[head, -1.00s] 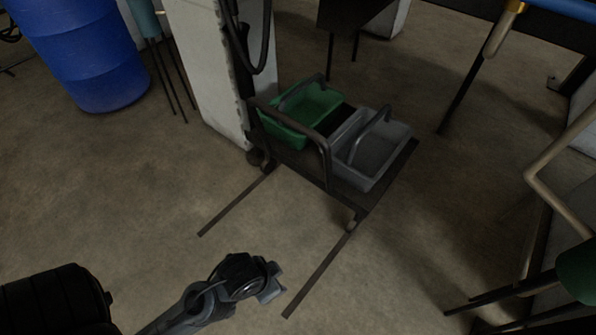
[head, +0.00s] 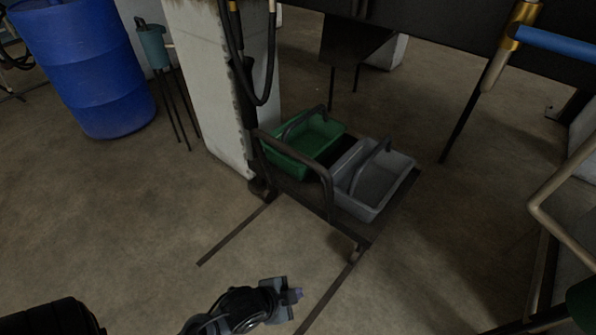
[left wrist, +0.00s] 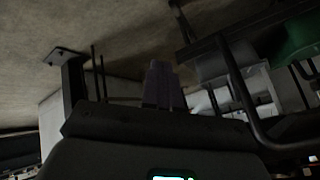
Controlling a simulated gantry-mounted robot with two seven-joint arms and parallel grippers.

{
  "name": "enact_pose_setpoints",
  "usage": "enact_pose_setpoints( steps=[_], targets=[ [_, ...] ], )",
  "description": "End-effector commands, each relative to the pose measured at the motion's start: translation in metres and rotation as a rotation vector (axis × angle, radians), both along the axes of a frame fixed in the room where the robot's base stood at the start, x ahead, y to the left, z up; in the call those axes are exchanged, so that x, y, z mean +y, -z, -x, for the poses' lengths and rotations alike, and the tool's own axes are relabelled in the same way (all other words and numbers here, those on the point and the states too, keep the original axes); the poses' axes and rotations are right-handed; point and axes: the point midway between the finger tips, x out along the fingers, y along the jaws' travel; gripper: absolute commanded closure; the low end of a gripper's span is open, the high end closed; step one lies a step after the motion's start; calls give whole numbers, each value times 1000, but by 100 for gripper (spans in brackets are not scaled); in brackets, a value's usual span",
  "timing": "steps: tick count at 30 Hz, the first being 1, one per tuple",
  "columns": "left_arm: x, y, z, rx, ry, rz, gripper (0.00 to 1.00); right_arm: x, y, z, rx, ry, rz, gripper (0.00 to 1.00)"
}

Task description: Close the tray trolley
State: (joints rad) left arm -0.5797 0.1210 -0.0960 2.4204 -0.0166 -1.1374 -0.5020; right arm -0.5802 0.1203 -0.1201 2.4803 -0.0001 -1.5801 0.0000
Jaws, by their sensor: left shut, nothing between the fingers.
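The tray trolley is a low dark platform (head: 396,205) with a curved dark push handle (head: 329,190) at its near side. It carries a green tray (head: 296,163) and a grey tray (head: 352,207), each with an arched handle. Two dark rails lie on the floor in front of it, a left rail (head: 235,236) and a right rail (head: 326,296). My left gripper (head: 297,294) is near the bottom of the head view, in front of the trolley and apart from it. Its fingers (left wrist: 160,86) are shut and empty in the left wrist view. My right gripper is not in view.
A pale pillar (head: 218,95) with hanging black hoses stands directly left of the trolley. A blue barrel (head: 88,70) and a teal can on thin legs (head: 152,48) stand farther left. A blue pipe (head: 555,42) is at upper right. The floor left of the rails is clear.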

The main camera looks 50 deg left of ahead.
Motion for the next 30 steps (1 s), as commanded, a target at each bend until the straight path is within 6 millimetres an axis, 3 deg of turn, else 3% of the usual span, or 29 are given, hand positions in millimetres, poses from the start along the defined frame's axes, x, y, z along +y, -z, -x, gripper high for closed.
enact_pose_setpoints(
  steps=[5,9,15,18,24,30],
  targets=[
    [33,-42,-47,-333,229,-293,100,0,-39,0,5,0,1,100],
    [74,-95,-66,-550,337,-577,100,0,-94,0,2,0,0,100],
    [131,-152,-65,-669,359,-814,100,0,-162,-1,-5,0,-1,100],
    [152,-166,-60,-650,346,-838,100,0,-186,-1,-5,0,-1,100],
    [171,-190,-55,-619,333,-859,100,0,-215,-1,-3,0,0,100],
    [171,-196,-59,-619,333,-859,100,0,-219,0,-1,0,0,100]
  ],
)
